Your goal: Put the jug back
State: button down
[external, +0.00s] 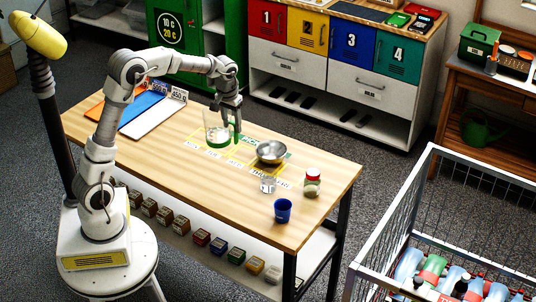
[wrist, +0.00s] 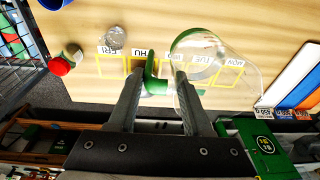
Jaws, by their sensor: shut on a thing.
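The jug (external: 214,130) is a clear vessel with a green handle and green at its lower part. It is at the far side of the wooden table, by the yellow outlined squares. My gripper (external: 232,132) reaches down from above and is shut on the green handle. In the wrist view the clear jug body (wrist: 218,75) is right of my gripper (wrist: 158,80), and the green handle is between the fingers. The jug looks roughly upright; whether its base touches the table I cannot tell.
Weekday-labelled yellow squares (external: 214,154) run along the table. A metal bowl (external: 271,151), a clear glass (external: 268,184), a red-lidded jar (external: 312,182) and a blue cup (external: 283,210) stand to the right. Coloured panels (external: 146,112) lie at the left. A wire cart (external: 415,215) stands beyond the right end.

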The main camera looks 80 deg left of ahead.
jog(key=s+a+f+p, duration=0.1)
jog(key=s+a+f, duration=0.1)
jog(key=a+f, duration=0.9)
jog(key=shift+a+f, duration=0.2)
jog(key=shift+f, duration=1.9)
jog(key=shift+f, duration=0.15)
jog(key=shift+c, duration=1.7)
grip_release()
